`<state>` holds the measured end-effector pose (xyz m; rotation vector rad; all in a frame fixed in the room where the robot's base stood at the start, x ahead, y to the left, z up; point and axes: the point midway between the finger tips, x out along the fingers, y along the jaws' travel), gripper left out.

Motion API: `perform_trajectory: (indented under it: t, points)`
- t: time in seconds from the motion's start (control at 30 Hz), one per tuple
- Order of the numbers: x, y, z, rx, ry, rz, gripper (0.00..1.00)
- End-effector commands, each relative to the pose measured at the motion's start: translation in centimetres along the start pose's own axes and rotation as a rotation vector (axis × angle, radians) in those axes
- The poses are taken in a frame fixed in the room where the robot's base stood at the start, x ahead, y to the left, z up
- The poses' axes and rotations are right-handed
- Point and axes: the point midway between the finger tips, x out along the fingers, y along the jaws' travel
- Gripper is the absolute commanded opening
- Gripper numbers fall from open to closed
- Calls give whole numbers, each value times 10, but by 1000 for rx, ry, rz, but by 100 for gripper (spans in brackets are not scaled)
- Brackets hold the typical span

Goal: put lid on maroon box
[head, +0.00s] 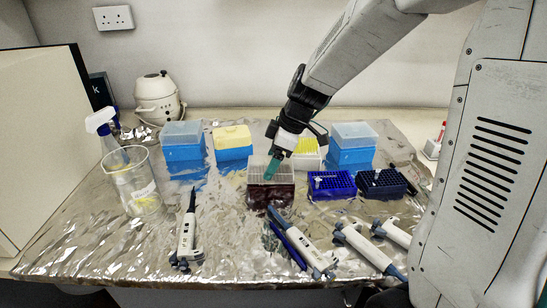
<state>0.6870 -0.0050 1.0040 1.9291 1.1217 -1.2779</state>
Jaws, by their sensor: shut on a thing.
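The maroon box (270,197) stands on the foil-covered bench near the middle of the head view. A pale translucent lid (257,173) is directly over it, its lower edge meeting the top of the box in the picture. I cannot tell whether it is fully seated. My gripper (271,169) points down at the lid from above and right, its teal fingertips shut on the lid. The fingers hide part of the lid's top.
Behind stand blue boxes with clear lids (183,134) (353,133), a yellow-topped box (232,137) and a white rack with yellow tips (309,148). Dark blue racks (331,185) (382,184) sit right. Pipettes (187,237) (305,250) lie in front. A glass beaker (136,183) stands left.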

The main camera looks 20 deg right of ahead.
Motion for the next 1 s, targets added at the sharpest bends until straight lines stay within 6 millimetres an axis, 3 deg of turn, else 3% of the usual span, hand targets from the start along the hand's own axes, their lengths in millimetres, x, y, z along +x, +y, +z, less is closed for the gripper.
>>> perform_trajectory:
  t: [0.07,0.1,0.17,0.2,0.47,0.8,1.0]
  points:
    - [6,-4,5,5,-9,-14,35]
    - [6,-4,5,5,-9,-14,81]
    - [6,-4,5,5,-9,-14,97]
    - [5,-4,4,4,-9,-13,100]
    - [-2,-2,2,2,-5,-8,100]
    - [-56,-2,3,4,-5,-6,100]
    - [-73,-2,4,4,-7,-9,100]
